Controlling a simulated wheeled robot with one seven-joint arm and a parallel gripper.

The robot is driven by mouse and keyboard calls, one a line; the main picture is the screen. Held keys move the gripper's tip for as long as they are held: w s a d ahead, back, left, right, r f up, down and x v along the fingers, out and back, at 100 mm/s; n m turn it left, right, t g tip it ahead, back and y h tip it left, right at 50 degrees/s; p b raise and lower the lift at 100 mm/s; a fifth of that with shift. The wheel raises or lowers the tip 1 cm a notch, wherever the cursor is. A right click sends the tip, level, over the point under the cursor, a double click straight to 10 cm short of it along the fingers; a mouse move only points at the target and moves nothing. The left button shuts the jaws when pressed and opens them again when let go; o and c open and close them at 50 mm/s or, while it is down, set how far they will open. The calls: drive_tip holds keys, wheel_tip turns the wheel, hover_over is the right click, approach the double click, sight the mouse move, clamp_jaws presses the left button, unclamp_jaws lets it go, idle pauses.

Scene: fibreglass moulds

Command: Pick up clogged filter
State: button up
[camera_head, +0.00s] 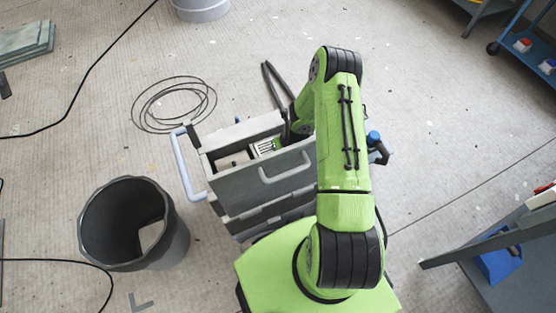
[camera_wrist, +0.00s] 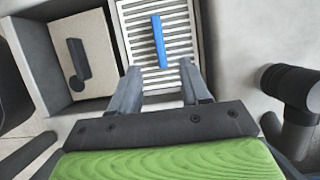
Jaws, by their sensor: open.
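A slatted grey filter panel (camera_wrist: 178,18) with a pale frame and a blue strip (camera_wrist: 159,40) down its middle lies in the open drawer, and I take it for the clogged filter. In the head view its pale slatted end (camera_head: 264,147) shows beside my arm. My gripper (camera_wrist: 160,66) is open, its two grey fingers apart over the near part of the panel, with the strip's near end between the tips. Nothing is held. I cannot tell whether the fingers touch the panel. The arm hides much of the drawer in the head view.
The grey drawer cart (camera_head: 270,187) has a blue-grey handle (camera_head: 187,165). Left of the filter, a compartment holds a beige panel (camera_wrist: 90,85) with a dark part on it. A black bin (camera_head: 95,225) with something pale inside stands left. A coiled cable (camera_head: 140,115) lies on the floor.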

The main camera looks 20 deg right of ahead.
drive_tip(key=b+x, duration=0.4)
drive_tip(key=x, duration=0.6)
drive_tip(key=shift+a, duration=0.1)
drive_tip(key=shift+r, duration=0.1)
drive_tip(key=shift+f, duration=0.25)
drive_tip(key=shift+c, duration=0.5)
clamp_jaws()
drive_tip(key=shift+s, duration=0.1)
idle(0.6)
